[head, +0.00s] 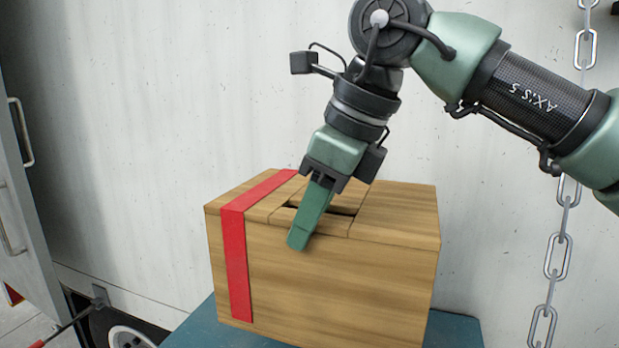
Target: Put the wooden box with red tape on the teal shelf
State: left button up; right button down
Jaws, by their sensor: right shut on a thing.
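The wooden box (335,280) is in the middle of the head view, with a strip of red tape (236,265) running over its top and down its front near the left end. Its top has a slot-like opening. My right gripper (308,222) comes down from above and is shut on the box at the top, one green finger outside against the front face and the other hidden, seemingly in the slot. A teal surface (457,332) shows under the box; I cannot tell whether the box rests on it or hangs just above. My left gripper is not in view.
A pale, scuffed wall (190,90) stands close behind the box. A metal chain (558,255) hangs at the right. A grey panel with handles (22,200) stands at the left edge. A round white-rimmed item (130,337) and a dark recess lie at the lower left.

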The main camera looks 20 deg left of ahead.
aim_at(339, 226)
jog(key=shift+f+p, duration=0.7)
jog(key=shift+f, duration=3.5)
jog(key=c, duration=1)
grip_release()
jog(key=shift+s+f, duration=0.25)
jog(key=shift+f, duration=0.05)
jog(key=shift+d+r+b, duration=0.25)
jog(key=shift+r+b, duration=0.05)
jog(key=shift+r, duration=0.3)
jog(key=b+v, duration=0.1)
jog(key=v, duration=1)
jog(key=shift+s+b, duration=0.1)
jog(key=shift+b, duration=0.25)
jog(key=shift+f, duration=0.1)
